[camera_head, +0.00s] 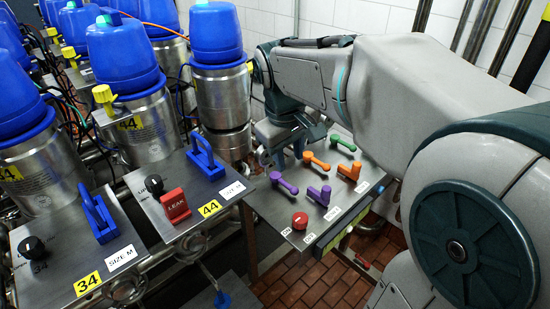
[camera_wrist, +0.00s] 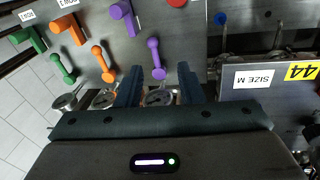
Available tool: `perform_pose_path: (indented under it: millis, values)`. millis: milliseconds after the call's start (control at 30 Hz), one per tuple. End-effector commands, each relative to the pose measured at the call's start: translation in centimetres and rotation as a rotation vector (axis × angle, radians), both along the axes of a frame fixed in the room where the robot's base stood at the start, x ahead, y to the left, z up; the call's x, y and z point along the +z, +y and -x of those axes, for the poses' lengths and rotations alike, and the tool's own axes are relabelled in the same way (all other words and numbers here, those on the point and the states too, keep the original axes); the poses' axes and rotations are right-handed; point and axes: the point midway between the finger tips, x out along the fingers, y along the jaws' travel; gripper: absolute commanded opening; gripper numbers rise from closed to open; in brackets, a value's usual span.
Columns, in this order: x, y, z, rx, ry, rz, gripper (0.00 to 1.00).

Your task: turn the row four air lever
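A grey panel (camera_head: 262,204) carries purple, orange and green levers in two rows. The far-row purple lever (camera_head: 284,183) is nearest my gripper (camera_head: 268,156). In the wrist view this purple lever (camera_wrist: 155,57) has its lower end between the spread fingertips of my gripper (camera_wrist: 160,77), with gaps on both sides. My gripper is open and empty. The far-row orange lever (camera_wrist: 103,62) and green lever (camera_wrist: 62,68) are to its left there. Another purple lever (camera_head: 319,195), an orange lever (camera_head: 349,171) and a green lever (camera_head: 342,143) also show. I cannot tell which lever is row four air; the labels are too small.
A red knob (camera_head: 299,220) is on the panel's near corner. Round gauges (camera_wrist: 103,98) sit close beside my fingers. A plate marked 44 (camera_head: 209,208), with a blue handle (camera_head: 205,160), adjoins on the left. Blue-capped steel canisters (camera_head: 216,80) crowd the left.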

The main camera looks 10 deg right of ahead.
Motion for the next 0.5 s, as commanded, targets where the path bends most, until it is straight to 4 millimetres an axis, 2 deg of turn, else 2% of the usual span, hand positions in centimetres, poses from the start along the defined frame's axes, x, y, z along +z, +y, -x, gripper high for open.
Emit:
perform_pose_path:
  millis: [33, 100, 200, 367, 500]
  values:
    - [0.1, 0.2, -1.3, 0.029, 0.017, 0.017, 0.34]
    - [0.2, 0.3, -2.4, 0.059, 0.035, 0.033, 0.34]
    - [0.4, 0.4, -3.4, 0.085, 0.051, 0.049, 0.34]
    - [-0.2, 0.4, -3.8, 0.097, 0.060, 0.055, 0.34]
    - [-2.2, 0.0, -3.9, 0.094, 0.062, 0.055, 0.34]
